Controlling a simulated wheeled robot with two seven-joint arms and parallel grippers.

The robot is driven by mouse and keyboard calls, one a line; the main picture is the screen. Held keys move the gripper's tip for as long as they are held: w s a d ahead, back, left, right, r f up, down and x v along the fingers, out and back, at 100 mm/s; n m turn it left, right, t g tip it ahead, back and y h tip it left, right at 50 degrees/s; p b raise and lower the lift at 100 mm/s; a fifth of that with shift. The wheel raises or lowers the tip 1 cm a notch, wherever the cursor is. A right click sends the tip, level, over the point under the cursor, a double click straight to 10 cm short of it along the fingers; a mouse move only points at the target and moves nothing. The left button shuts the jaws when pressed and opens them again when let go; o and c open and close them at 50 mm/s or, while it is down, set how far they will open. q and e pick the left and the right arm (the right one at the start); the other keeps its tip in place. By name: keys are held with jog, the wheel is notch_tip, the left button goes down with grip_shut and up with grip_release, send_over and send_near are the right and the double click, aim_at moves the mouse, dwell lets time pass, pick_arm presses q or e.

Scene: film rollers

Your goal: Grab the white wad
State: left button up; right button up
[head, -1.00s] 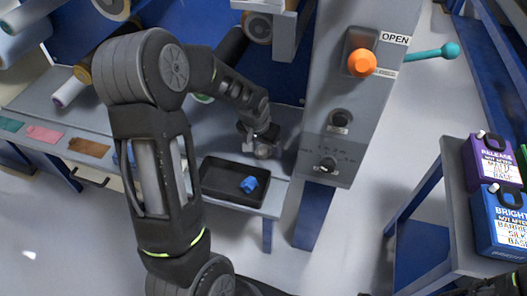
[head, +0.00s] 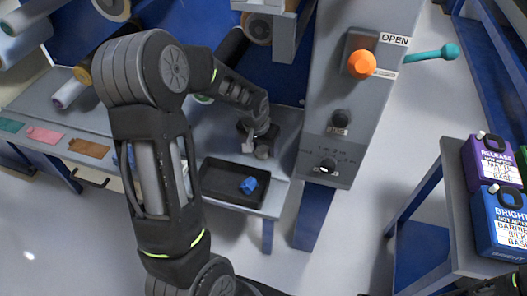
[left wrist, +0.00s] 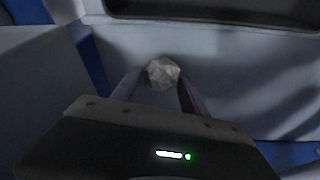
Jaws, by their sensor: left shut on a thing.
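The white wad (left wrist: 163,72) is a crumpled, greyish-white ball. In the left wrist view it sits between the tips of my left gripper (left wrist: 157,88), which is shut on it. In the head view the wad (head: 263,153) shows as a small grey lump at the tips of my left gripper (head: 256,148), just above or on the grey bench shelf (head: 285,150). I cannot tell whether it touches the shelf. The arm hides part of the gripper. My right gripper does not show clearly.
A black tray (head: 215,196) with a blue wad (head: 248,184) in it lies just in front of the gripper. A grey control column (head: 345,105) with an orange knob (head: 362,64) stands close on the right. Purple (head: 490,158) and blue (head: 497,222) containers stand on a side table.

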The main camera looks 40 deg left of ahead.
aim_at(264, 147)
pick_arm(q)
jog(key=c, duration=0.6)
jog(key=shift+r, duration=0.1)
jog(key=shift+r, duration=0.5)
notch_tip(264, 147, up, 6)
jog(key=shift+r+p, duration=0.1)
jog(key=shift+p, duration=0.45)
jog(key=s+d+b, duration=0.1)
jog(key=s+d, duration=0.2)
jog(key=s, duration=0.1)
jog(key=s+d+b, duration=0.1)
jog(key=s+d, duration=0.2)
jog(key=s, duration=0.2)
jog(key=s+d+f+b, duration=0.1)
jog(key=s+d+b, duration=0.1)
jog(key=s, duration=0.3)
jog(key=shift+d, duration=0.8)
jog(key=shift+s+d+r+b, duration=0.2)
jog(key=shift+s+b, duration=0.1)
jog(key=shift+s, duration=0.05)
jog(key=shift+s+r, duration=0.1)
